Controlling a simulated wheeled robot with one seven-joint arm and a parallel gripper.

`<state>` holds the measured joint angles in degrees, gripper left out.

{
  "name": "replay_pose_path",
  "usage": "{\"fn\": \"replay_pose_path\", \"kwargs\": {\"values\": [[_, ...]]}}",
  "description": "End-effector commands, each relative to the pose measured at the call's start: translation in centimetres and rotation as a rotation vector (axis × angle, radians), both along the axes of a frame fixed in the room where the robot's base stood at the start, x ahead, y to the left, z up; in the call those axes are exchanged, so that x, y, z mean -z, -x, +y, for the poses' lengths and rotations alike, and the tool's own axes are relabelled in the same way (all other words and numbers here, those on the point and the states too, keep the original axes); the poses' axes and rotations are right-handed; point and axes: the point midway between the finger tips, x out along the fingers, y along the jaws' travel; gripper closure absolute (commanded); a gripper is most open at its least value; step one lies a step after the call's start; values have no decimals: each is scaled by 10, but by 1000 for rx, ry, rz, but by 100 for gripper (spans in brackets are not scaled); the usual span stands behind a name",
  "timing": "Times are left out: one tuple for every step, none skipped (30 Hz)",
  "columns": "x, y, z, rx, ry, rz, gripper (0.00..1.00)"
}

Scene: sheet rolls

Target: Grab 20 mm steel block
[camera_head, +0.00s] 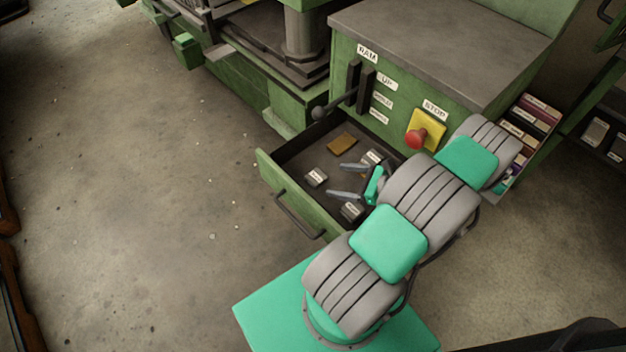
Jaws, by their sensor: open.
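An open green drawer (292,196) holds several small blocks. One grey block with a pale label (316,176) lies left of my gripper (337,180). A second labelled grey block (372,157) lies just beyond the far finger, and a third (352,211) lies on the near side, close to my wrist. The labels are too small to read, so I cannot tell which block is the 20 mm one. My gripper is open over the drawer, its two grey fingers apart and pointing left, with nothing seen between them. My arm hides the drawer's right part.
A flat brass-coloured piece (341,143) lies at the drawer's back. A black-knobbed lever (320,112) juts out above the drawer. A red stop button (416,138) sits on the green machine front. The floor at left is clear.

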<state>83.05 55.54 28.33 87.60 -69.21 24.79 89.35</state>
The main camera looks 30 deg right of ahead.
Motion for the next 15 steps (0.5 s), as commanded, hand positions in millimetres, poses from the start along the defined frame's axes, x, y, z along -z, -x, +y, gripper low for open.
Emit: {"fn": "replay_pose_path", "kwargs": {"values": [[4,-7,5,-4,-1,0,13],[6,-10,7,-4,-1,0,13],[7,-13,8,-3,0,0,13],[8,-15,10,-4,1,1,13],[10,-18,12,-5,0,1,13],[12,-23,15,-4,1,1,13],[14,-28,18,-7,1,1,13],[17,-33,21,-7,1,1,13],[20,-40,26,-9,0,1,13],[23,-45,28,-8,1,1,13],[25,-49,31,-9,0,1,13],[27,-54,33,-7,1,1,13],[28,-57,35,-7,2,0,13],[29,-59,36,-6,2,0,13],[29,-61,37,-4,3,0,13]]}}
